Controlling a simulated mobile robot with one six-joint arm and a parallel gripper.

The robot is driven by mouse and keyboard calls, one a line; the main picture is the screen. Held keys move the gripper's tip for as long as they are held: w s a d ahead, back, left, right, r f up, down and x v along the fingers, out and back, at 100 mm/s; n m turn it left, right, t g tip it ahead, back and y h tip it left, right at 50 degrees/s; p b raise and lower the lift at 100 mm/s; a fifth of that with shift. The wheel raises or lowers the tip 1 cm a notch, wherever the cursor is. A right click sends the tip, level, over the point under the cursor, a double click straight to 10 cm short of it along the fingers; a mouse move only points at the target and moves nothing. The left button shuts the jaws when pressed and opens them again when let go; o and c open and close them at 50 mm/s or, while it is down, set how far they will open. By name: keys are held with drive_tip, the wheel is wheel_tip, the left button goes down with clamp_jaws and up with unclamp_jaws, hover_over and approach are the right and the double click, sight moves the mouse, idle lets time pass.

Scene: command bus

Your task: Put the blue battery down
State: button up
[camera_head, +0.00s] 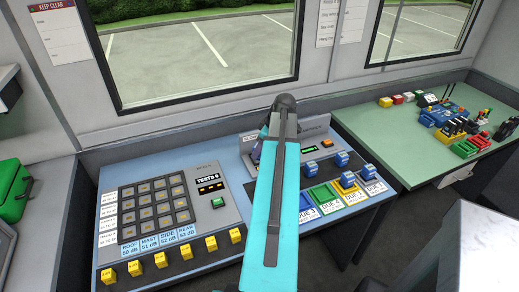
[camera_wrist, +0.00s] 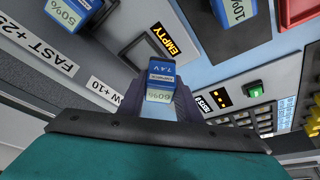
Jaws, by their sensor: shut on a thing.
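In the wrist view, my gripper (camera_wrist: 159,93) is shut on a blue battery (camera_wrist: 161,80) with a pale percent label and "7.4 V" on it. The battery sits between the two dark fingers, over the blue-grey console. Whether it touches anything beneath cannot be told. Other blue batteries stand on the console's right side, such as one at the back (camera_head: 341,158) and one in front (camera_head: 348,179). Two more show at the top of the wrist view, at left (camera_wrist: 76,12) and right (camera_wrist: 236,10).
A grey unit with a green display (camera_head: 309,149) stands behind my arm. A green bay (camera_head: 325,196) and other coloured bays with "DUE" labels line the console's right front. An "EMPTY" label (camera_wrist: 160,39) lies near the held battery. A button keypad (camera_head: 155,208) fills the left.

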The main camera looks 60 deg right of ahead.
drive_tip(key=shift+w+d+f+p, duration=0.15)
drive_tip(key=shift+w+d, duration=0.15)
drive_tip(key=shift+d, duration=0.25)
drive_tip(key=shift+w+d+r+p, duration=0.15)
drive_tip(key=shift+w+d, duration=0.15)
drive_tip(key=shift+d, duration=0.2)
drive_tip(key=shift+w+d+f+p, duration=0.15)
drive_tip(key=shift+w+d, duration=0.15)
drive_tip(key=shift+d, duration=0.25)
drive_tip(key=shift+f+p, duration=0.75)
drive_tip(key=shift+f, duration=1)
drive_tip(key=shift+f, duration=0.15)
drive_tip(key=o, duration=1.2)
drive_tip(key=shift+c, duration=0.2)
drive_tip(key=shift+r, duration=0.2)
drive_tip(key=b+v, duration=0.2)
drive_tip(key=v, duration=1)
drive_tip(key=shift+b, duration=0.35)
